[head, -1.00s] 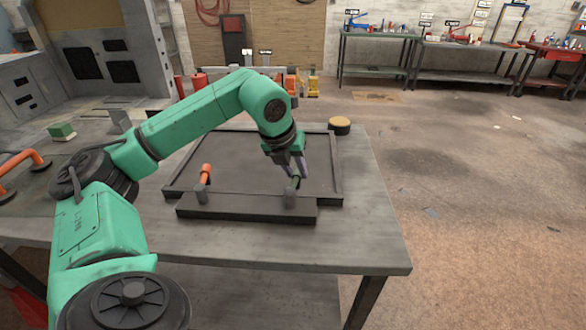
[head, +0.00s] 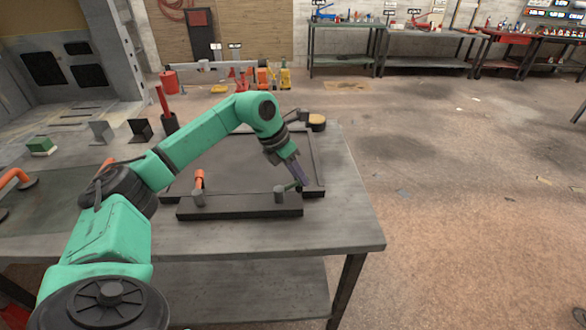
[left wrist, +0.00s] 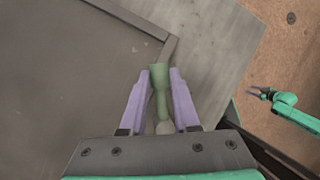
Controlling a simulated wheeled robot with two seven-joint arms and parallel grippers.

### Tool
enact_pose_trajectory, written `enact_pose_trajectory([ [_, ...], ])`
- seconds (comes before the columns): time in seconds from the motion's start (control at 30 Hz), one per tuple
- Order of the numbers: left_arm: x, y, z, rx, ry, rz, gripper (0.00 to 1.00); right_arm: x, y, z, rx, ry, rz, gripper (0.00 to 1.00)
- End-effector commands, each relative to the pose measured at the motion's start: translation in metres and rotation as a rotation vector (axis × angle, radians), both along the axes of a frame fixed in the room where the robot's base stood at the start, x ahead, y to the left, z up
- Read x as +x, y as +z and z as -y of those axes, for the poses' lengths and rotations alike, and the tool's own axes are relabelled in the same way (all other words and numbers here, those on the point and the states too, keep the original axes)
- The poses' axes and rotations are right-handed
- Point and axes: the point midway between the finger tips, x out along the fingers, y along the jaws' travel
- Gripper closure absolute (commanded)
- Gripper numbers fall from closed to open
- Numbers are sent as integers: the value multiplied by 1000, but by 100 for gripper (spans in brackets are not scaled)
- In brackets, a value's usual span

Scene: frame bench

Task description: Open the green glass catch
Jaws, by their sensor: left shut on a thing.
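The green glass catch (left wrist: 160,85) runs between the two purple fingers of my left gripper (left wrist: 160,80) in the left wrist view. The fingers are shut on it. In the head view my left gripper (head: 299,176) is at the right end of the dark bar, and the catch (head: 291,186) shows as a small green piece leaning right from its grey pivot post (head: 280,195). The fingers hide part of it there. My right gripper (left wrist: 260,92) shows small at the right of the left wrist view, away from the bench; its jaw state is unclear.
An orange catch (head: 199,179) stands on a second post at the left of the dark bar (head: 238,206). A dark framed panel (head: 235,182) lies behind the bar. A yellow-topped round thing (head: 316,120) sits at the far corner. The right part of the bench top (head: 345,215) is clear.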

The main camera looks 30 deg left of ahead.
Motion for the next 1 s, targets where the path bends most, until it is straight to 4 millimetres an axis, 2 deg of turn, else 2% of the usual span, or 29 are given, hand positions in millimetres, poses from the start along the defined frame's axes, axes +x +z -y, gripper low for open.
enact_pose_trajectory([
  [0.5,-12,3,22,-1,-425,5,100,1,14,1,-1,0,1,50],
  [0.7,-16,2,27,-1,-517,6,100,1,16,1,-2,0,1,50],
  [1.0,-18,2,28,1,-563,6,100,1,16,1,-2,0,1,50],
])
